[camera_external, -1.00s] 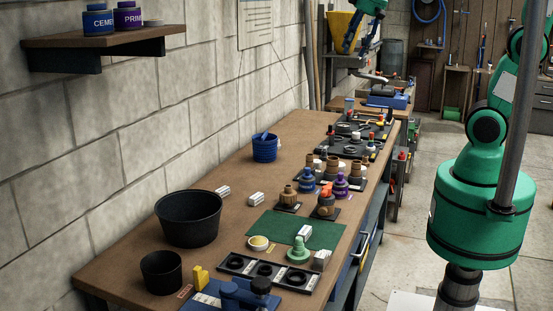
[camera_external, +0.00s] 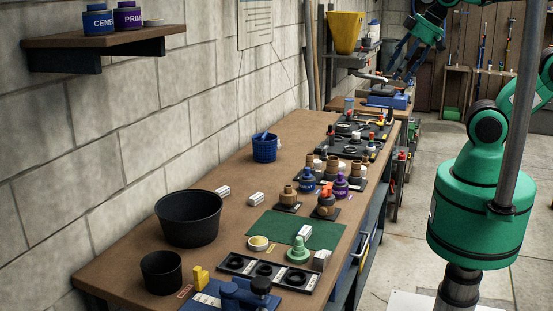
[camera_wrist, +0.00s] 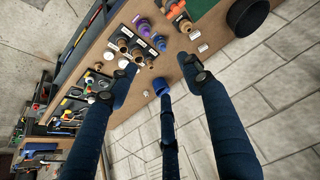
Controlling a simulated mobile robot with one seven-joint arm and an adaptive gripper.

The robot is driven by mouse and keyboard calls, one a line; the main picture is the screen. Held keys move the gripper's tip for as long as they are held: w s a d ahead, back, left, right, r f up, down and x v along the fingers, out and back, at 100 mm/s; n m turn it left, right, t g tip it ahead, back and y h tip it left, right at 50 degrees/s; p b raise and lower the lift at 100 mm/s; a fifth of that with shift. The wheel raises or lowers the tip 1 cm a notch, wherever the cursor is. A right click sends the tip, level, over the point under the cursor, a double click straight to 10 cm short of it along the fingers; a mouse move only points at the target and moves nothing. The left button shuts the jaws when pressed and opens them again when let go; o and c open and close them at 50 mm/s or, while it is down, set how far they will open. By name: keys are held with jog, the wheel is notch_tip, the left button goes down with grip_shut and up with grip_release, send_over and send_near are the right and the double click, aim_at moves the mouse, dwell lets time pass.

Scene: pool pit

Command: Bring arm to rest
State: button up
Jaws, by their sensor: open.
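My gripper (camera_external: 403,72) is near the top right of the external view, beyond the far part of the workbench. Its dark blue fingers point down and to the left. In the wrist view my gripper (camera_wrist: 160,76) has its fingers spread wide with nothing between them. The wooden workbench (camera_external: 215,160) runs along the block wall and is clear of the fingers as far as I can tell.
On the bench are a large black bucket (camera_external: 188,222), a blue cup (camera_external: 264,150), a green mat (camera_external: 275,226) and several small bottles and fittings. A yellow funnel (camera_external: 345,32) stands at the far end. Concrete floor (camera_external: 400,215) is open right of the bench.

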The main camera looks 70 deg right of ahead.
notch_tip(320, 180, down, 6)
jog(key=b, duration=0.5)
jog(key=shift+r+b, duration=0.25)
jog(key=shift+b, duration=0.05)
